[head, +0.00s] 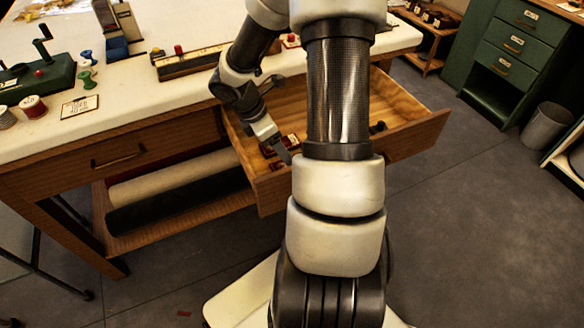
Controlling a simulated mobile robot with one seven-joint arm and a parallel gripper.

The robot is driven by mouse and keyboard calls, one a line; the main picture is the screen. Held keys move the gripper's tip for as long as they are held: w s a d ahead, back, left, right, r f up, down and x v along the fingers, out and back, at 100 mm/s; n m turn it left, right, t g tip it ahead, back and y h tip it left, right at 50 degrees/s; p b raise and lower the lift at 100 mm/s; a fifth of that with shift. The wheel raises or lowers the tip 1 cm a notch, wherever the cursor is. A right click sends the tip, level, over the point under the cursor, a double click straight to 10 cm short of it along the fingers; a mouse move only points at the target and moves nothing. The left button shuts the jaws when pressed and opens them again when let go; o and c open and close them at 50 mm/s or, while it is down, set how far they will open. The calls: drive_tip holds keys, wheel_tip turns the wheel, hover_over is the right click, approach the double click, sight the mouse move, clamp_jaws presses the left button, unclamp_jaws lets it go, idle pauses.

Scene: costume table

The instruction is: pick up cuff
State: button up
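My gripper (281,152) reaches down into an open wooden drawer (417,138) under the table, near the drawer's left front corner. Small dark red items (292,141) lie in the drawer right beside my fingertips. One of them may be the cuff, but they are too small and too covered to tell. I cannot see whether my fingers are apart or closed on anything. My own arm hides the middle of the drawer.
The cream tabletop (135,98) holds a green hand-cranked device (35,75), thread spools (33,106) and a long wooden tray (190,64). Fabric rolls (175,178) lie on the shelf below. A small dark object (377,127) sits at the drawer's right.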

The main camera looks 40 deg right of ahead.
drive_tip(key=x, duration=0.2)
drive_tip(key=b+x, duration=0.1)
drive_tip(key=x, duration=0.1)
drive_tip(key=b+x, duration=0.1)
drive_tip(key=x, duration=0.2)
drive_tip(key=shift+s+a, duration=0.1)
drive_tip(key=shift+s, duration=0.15)
drive_tip(key=shift+r, duration=0.1)
drive_tip(key=c, duration=1.2)
